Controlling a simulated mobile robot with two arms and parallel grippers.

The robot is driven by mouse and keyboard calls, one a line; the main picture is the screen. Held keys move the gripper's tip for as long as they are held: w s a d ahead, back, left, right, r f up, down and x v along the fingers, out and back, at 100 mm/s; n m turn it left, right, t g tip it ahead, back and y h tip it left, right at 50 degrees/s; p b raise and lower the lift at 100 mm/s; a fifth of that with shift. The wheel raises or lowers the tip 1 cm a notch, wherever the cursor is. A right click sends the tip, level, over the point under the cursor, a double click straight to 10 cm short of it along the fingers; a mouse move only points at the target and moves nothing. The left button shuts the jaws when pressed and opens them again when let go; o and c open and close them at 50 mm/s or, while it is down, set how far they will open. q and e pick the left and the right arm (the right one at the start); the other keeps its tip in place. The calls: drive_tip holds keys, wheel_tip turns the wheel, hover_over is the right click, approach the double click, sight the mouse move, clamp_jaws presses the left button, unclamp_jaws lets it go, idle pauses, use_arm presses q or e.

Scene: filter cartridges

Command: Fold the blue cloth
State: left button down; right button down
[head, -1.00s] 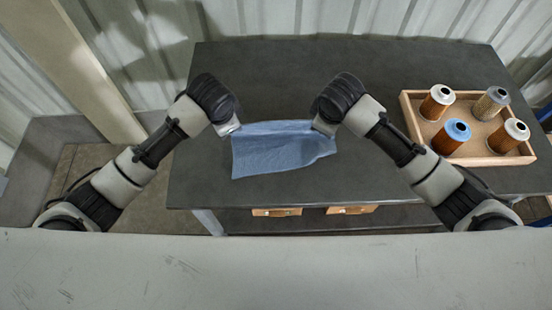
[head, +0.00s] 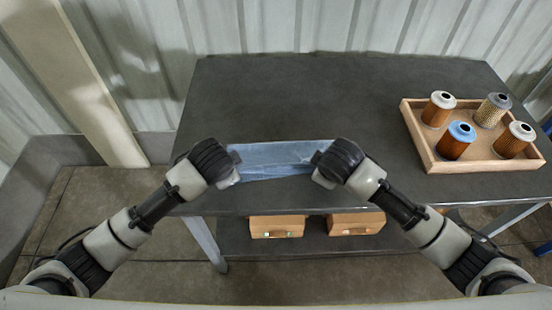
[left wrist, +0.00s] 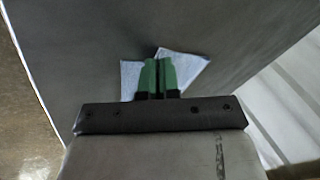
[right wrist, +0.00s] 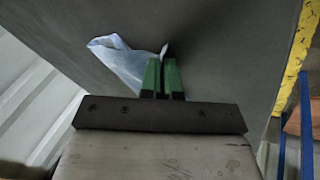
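The blue cloth (head: 272,155) lies on the dark table close to its front edge, as a narrow strip that looks doubled over. My left gripper (head: 234,172) is at its left end, and my right gripper (head: 320,172) is at its right end. In the left wrist view the green fingers (left wrist: 157,72) are together, with cloth (left wrist: 187,66) showing on both sides of the tips. In the right wrist view the fingers (right wrist: 164,68) are also together at a cloth corner, with the cloth (right wrist: 122,62) spreading left. The pinched corners are mostly hidden by the fingers.
A wooden tray (head: 428,153) with several filter cartridges, one with a blue top (head: 461,131), stands at the table's right. The table (head: 300,95) is clear behind the cloth. A corrugated wall stands behind.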

use_arm(q)
drive_tip(key=c, duration=1)
unclamp_jaws()
use_arm(e)
drive_tip(key=c, duration=1)
unclamp_jaws()
use_arm(q)
drive_tip(key=shift+s+f, duration=0.1)
drive_tip(key=shift+f, duration=0.05)
use_arm(e)
drive_tip(key=shift+s+f, duration=0.1)
drive_tip(key=shift+f, duration=0.05)
